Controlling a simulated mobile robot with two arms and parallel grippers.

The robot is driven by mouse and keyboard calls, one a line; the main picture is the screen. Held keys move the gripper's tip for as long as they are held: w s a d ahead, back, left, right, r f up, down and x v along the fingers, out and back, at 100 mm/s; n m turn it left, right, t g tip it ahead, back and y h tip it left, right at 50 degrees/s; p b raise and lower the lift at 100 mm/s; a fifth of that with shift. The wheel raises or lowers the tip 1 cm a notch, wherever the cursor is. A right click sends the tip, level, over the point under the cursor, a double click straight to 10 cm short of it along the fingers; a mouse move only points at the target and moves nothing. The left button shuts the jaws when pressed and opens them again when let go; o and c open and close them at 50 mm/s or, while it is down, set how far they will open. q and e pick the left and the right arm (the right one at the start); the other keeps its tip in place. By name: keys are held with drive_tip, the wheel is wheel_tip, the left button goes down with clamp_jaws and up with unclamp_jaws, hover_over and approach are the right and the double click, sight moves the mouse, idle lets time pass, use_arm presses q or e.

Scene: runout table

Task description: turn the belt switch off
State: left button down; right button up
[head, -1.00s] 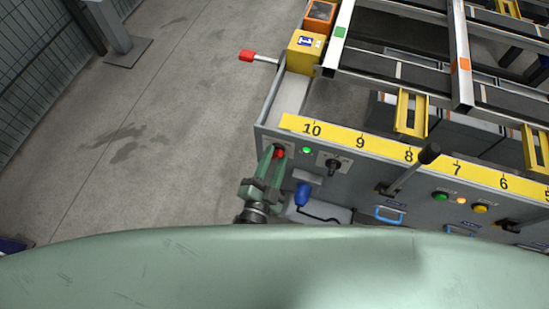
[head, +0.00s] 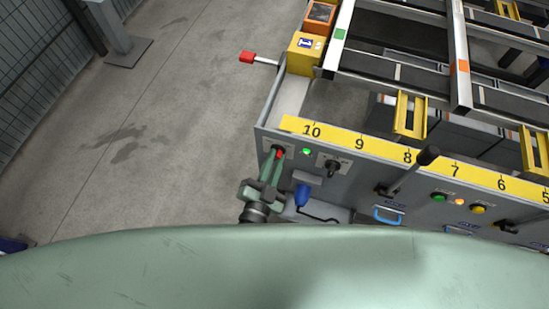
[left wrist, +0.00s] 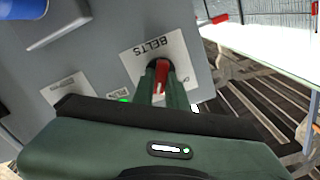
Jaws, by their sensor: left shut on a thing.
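The belt switch is a red knob (left wrist: 161,75) on a white plate marked BELTS (left wrist: 150,50), on the grey front panel of the runout table. In the head view the red knob (head: 280,152) shows at the panel's left end, below the number 10. My left gripper (head: 274,164) is at the knob. Its green fingers (left wrist: 161,85) are shut on the knob, one on each side. A green lamp (head: 307,151) just right of the switch is lit. My right gripper is not in view.
A black rotary knob (head: 332,168), a blue part (head: 302,194) and a black-handled lever (head: 414,168) are on the panel to the right. A red-ended lever (head: 247,57) sticks out at the table's far left. The floor to the left is clear.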

use_arm(q)
drive_tip(key=shift+a+f+n, duration=0.1)
drive_tip(key=shift+a+n, duration=0.05)
drive_tip(key=shift+n, duration=3.65)
drive_tip(key=shift+a+n, duration=0.1)
drive_tip(key=shift+n, duration=3.7)
drive_tip(key=c, duration=1.4)
unclamp_jaws()
drive_tip(key=shift+c, duration=0.2)
drive_tip(key=v, duration=0.7)
drive_tip(key=shift+s+b, duration=0.35)
drive_tip(key=shift+a, duration=0.1)
